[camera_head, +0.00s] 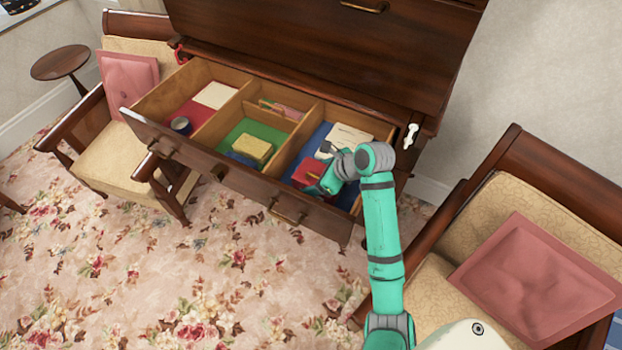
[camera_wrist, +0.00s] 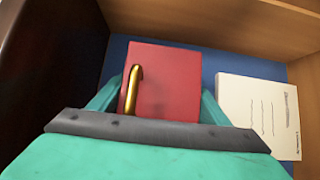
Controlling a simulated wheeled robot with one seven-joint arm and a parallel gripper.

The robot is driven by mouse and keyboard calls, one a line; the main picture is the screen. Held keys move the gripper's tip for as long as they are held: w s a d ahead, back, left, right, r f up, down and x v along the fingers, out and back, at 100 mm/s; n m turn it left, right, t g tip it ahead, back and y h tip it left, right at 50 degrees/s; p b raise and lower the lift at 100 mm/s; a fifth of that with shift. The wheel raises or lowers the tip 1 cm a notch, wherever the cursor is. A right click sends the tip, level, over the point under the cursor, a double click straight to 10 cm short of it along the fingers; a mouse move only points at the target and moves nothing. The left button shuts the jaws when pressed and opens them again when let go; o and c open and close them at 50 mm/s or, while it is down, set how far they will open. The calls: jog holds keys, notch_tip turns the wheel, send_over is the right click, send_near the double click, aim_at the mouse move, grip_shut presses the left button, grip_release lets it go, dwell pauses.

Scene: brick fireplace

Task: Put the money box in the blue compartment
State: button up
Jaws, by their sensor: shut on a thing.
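The money box is a red box with a gold handle. In the head view the red box (camera_head: 305,172) is in the drawer's right compartment, which has a blue floor (camera_head: 313,148), near the drawer front and partly hidden by my arm. In the wrist view the red box (camera_wrist: 180,80) lies between the two fingers of my gripper (camera_wrist: 157,97), which is shut on it. The gold handle (camera_wrist: 133,88) faces the camera. Blue floor (camera_wrist: 215,60) shows around the box; whether the box touches it cannot be told.
The open drawer has wooden dividers. A white paper (camera_wrist: 258,112) lies beside the box in the blue compartment. A chair (camera_head: 530,250) stands right.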

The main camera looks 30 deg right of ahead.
jog(key=shift+s, duration=0.1)
jog(key=o, duration=1.3)
jog(key=shift+c, duration=0.2)
jog(key=v, duration=1.2)
jog(key=shift+r, duration=0.1)
